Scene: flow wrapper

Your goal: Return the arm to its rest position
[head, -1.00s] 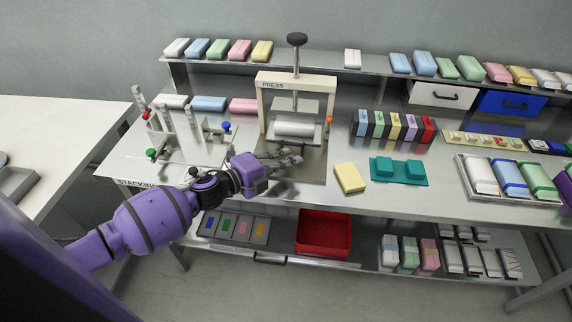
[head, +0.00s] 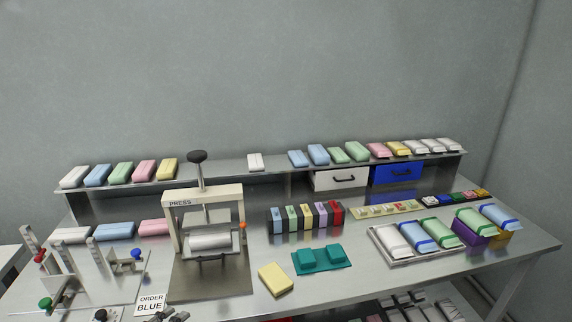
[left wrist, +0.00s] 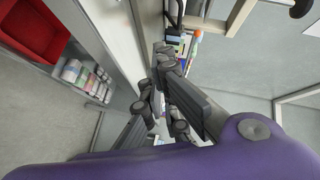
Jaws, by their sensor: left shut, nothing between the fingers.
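My left gripper (head: 176,316) shows only in part at the bottom edge of the head view, in front of the press and beside the ORDER BLUE card. Most of my left arm is out of that picture. In the left wrist view the dark fingers of the left gripper (left wrist: 158,78) are together with nothing held between them. The bench front edge (left wrist: 130,40) runs past the fingers there. My right gripper is in neither view.
The press (head: 205,198) holds a white wrapped pack (head: 211,241). Left of it stands a fixture with posts (head: 62,262). A yellow block (head: 275,279) and a teal holder (head: 321,261) lie to the right. A red bin (left wrist: 32,32) sits below the bench.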

